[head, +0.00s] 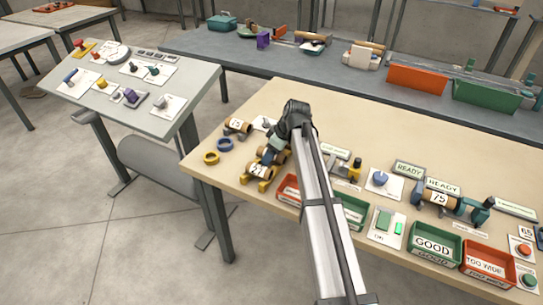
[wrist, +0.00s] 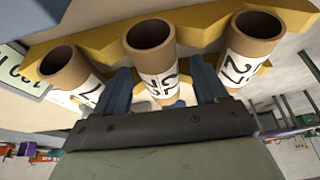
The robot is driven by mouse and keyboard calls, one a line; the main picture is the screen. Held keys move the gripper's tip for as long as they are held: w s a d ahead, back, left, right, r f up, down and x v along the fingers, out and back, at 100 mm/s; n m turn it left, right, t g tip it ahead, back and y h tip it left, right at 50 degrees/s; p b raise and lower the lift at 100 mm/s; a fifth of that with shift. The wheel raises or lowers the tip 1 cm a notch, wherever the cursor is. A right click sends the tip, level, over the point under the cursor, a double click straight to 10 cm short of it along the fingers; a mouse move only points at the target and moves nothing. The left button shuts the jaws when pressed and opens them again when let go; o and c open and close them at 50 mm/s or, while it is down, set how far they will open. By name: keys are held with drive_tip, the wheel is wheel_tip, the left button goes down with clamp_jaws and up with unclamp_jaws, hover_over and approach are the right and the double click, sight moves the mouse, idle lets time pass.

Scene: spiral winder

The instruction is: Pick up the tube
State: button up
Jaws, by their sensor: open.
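Several brown cardboard tubes with white number labels sit in a yellow rack (wrist: 95,30). In the wrist view, three show: a left tube (wrist: 64,66), a middle tube (wrist: 150,38) and a right tube (wrist: 252,35). My gripper (wrist: 160,72) is open, with one blue finger on each side of the middle tube. I cannot tell whether the fingers touch it. In the head view, my gripper (head: 268,158) is over the rack at the table's left front, and my arm partly hides the tubes. A labelled tube (head: 258,170) shows in front of it.
Another labelled tube (head: 237,126) lies behind the rack, with a yellow ring (head: 211,158) and a blue ring (head: 225,144) nearby. A red bin (head: 288,190), a GOOD bin (head: 434,245) and a TOO WIDE bin (head: 487,264) line the front. A winder (head: 470,208) stands at right.

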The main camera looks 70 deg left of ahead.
drive_tip(key=shift+f, duration=0.2)
idle(0.6)
drive_tip(key=shift+c, duration=0.5)
drive_tip(key=c, duration=1)
drive_tip(key=shift+o, duration=0.2)
